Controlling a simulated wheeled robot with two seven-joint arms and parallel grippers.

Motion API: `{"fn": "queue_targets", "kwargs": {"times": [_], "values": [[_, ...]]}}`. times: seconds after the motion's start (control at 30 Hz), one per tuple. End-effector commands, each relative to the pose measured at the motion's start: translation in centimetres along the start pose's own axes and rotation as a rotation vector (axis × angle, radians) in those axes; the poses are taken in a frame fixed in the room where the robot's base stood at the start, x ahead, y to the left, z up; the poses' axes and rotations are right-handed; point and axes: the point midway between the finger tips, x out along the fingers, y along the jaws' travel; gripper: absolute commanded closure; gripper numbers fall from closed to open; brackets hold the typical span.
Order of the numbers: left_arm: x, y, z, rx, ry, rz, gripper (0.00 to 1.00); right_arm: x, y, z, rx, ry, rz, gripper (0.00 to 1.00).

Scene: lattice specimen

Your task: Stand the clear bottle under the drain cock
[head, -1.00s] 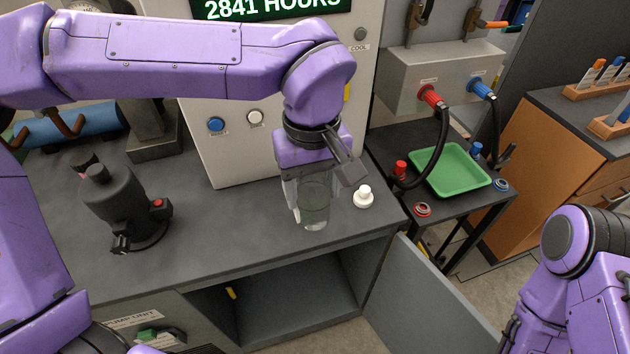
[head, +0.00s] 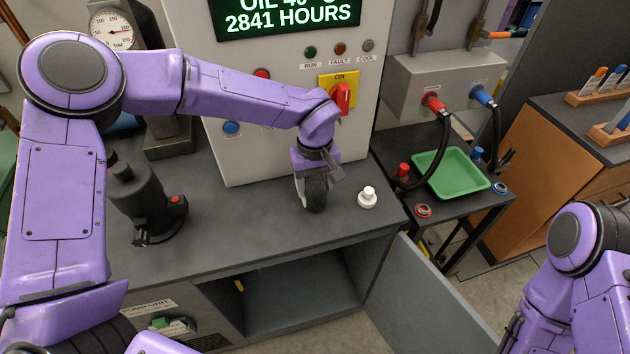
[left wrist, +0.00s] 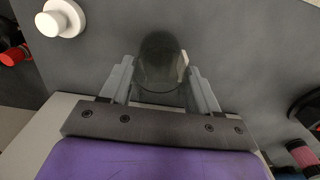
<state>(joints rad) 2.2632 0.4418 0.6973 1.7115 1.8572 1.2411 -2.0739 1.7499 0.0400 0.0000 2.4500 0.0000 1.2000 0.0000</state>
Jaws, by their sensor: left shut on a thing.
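The clear bottle (head: 316,196) is in my left gripper (head: 315,183), over the bench in front of the control cabinet. It looks dark and is partly covered by the fingers. In the left wrist view the bottle (left wrist: 160,62) is a see-through grey shape with a pale patch, between the two fingers (left wrist: 162,86). I cannot tell whether its base touches the bench. A black housing (head: 135,190) with a red button stands at the left; a small fitting (head: 140,238) low on its front may be the drain cock. My right gripper is not visible.
A white capped piece (head: 368,198) stands right of the bottle. The grey bench top (head: 245,218) is clear between housing and bottle. The cabinet (head: 240,150) with a red switch (head: 342,98) rises behind. A green tray (head: 450,172) sits on the side table.

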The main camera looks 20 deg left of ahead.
Motion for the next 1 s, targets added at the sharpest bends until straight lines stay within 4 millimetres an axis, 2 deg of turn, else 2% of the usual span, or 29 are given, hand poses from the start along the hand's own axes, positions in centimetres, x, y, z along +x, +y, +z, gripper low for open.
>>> {"fn": "queue_targets", "kwargs": {"times": [0.2, 0.23, 0.3, 0.57, 0.67, 0.77, 1.0], "values": [[0.3, 0.0, 0.0, 0.000, -0.002, 0.000, 0.68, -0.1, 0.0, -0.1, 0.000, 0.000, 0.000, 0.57], [0.3, 0.0, 0.0, -0.001, -0.001, 0.000, 0.29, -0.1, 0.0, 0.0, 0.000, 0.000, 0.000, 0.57], [0.2, 0.0, 0.0, 0.000, -0.001, 0.000, 0.13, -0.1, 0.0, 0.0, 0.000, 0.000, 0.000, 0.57], [0.2, 0.0, 0.0, 0.000, 0.000, 0.000, 0.13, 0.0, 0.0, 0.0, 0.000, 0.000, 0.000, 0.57], [-0.7, 0.1, 0.0, 0.001, 0.003, 0.003, 0.13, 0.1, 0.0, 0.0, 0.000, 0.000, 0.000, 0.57], [-2.6, 0.1, -0.1, -0.001, 0.003, 0.005, 0.13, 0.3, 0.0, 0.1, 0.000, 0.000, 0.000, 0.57], [-8.8, 0.1, 0.0, -0.001, 0.002, 0.004, 0.13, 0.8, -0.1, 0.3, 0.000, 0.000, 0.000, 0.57]]}}
